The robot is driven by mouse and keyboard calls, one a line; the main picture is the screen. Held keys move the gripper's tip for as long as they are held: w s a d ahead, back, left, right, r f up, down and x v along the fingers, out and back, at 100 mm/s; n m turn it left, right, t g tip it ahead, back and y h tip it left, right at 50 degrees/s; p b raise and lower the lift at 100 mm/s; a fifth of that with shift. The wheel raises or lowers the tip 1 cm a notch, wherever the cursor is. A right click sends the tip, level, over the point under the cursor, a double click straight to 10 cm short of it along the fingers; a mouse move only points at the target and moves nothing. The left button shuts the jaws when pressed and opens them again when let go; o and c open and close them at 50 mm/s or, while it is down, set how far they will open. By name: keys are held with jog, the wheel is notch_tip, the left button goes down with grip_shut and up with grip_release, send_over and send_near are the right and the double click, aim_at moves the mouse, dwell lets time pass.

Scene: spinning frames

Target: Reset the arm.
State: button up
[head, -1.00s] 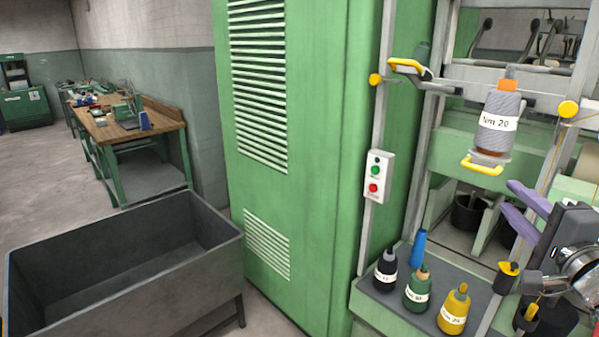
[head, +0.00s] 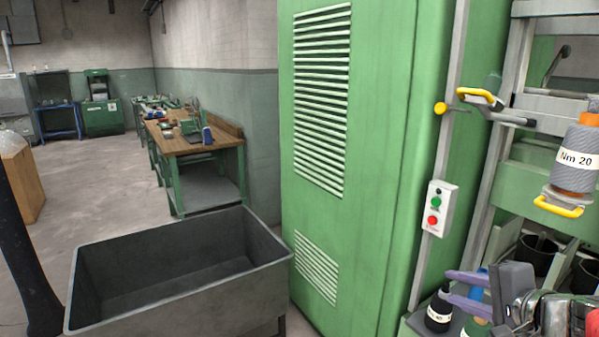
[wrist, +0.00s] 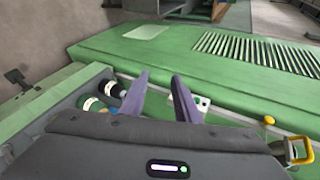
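My gripper (head: 448,286) is at the lower right of the head view, in front of the small bobbins on the machine's ledge. Its two purple fingers point left and stand apart with nothing between them. In the wrist view the open fingers (wrist: 160,75) reach up the middle, with the green cabinet (wrist: 150,52) beyond them. My arm is partly cut off by the right edge of the head view.
A black bobbin (head: 438,312) stands by the fingers, and a blue one (head: 480,284) is partly hidden behind them. A grey Nm 20 bobbin (head: 577,160) hangs above. A control box (head: 438,208) is on the frame. An empty grey bin (head: 180,290) stands left, with open floor beyond.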

jog(key=s+a+f+n+g, duration=0.2)
jog(key=a+f+n, duration=0.1)
jog(key=a, duration=0.3)
jog(key=s+a+f+n+g, duration=0.2)
jog(key=a+f+n+g, duration=0.1)
jog(key=a, duration=0.4)
jog(key=s+a+n+g+h, duration=0.1)
jog(key=s+a+n+h, duration=0.1)
jog(key=s+n, duration=0.7)
jog(key=shift+s+a+f+n+h, duration=0.15)
jog(key=shift+s+a+n+h, duration=0.3)
jog(key=shift+s, duration=0.65)
